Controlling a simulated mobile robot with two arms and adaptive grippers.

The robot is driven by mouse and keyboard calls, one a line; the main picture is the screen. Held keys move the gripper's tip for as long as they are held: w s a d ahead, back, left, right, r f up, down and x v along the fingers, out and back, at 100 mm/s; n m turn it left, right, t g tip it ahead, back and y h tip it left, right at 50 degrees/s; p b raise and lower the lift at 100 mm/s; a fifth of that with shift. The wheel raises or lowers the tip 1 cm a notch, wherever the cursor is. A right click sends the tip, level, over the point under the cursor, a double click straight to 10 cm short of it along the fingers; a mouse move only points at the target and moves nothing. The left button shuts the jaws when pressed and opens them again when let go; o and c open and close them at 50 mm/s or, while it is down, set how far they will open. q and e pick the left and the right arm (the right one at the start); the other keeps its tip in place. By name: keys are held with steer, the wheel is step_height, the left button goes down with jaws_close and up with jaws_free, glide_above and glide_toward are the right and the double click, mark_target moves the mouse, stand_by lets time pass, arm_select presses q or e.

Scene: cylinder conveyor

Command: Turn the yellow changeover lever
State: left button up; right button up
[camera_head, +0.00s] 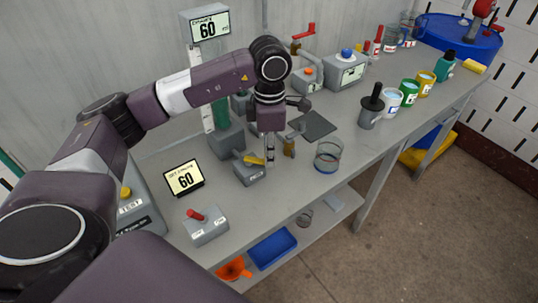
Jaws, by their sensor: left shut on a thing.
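The yellow changeover lever (252,160) sits on top of a small grey box (250,176) on the bench, left of the middle of the view. My left arm comes in from the left and reaches down over it. My left gripper (270,160) points down at the right end of the lever and is shut on it. The fingertips partly hide that end. My right gripper is not in view.
A display (184,178) reading 60 and a grey box with a red lever (208,232) stand to the left on the bench (290,200). A glass beaker (328,160) stands to the right, with several cups beyond it. A blue tray (272,247) lies on the lower shelf.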

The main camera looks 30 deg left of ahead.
arm_select(q)
steer(key=shift+a+f, duration=0.15)
steer(key=shift+f, duration=0.15)
steer(key=shift+w+a, duration=0.25)
steer(key=shift+w, duration=0.35)
steer(key=shift+w+a, duration=0.2)
steer(key=shift+w, duration=0.1)
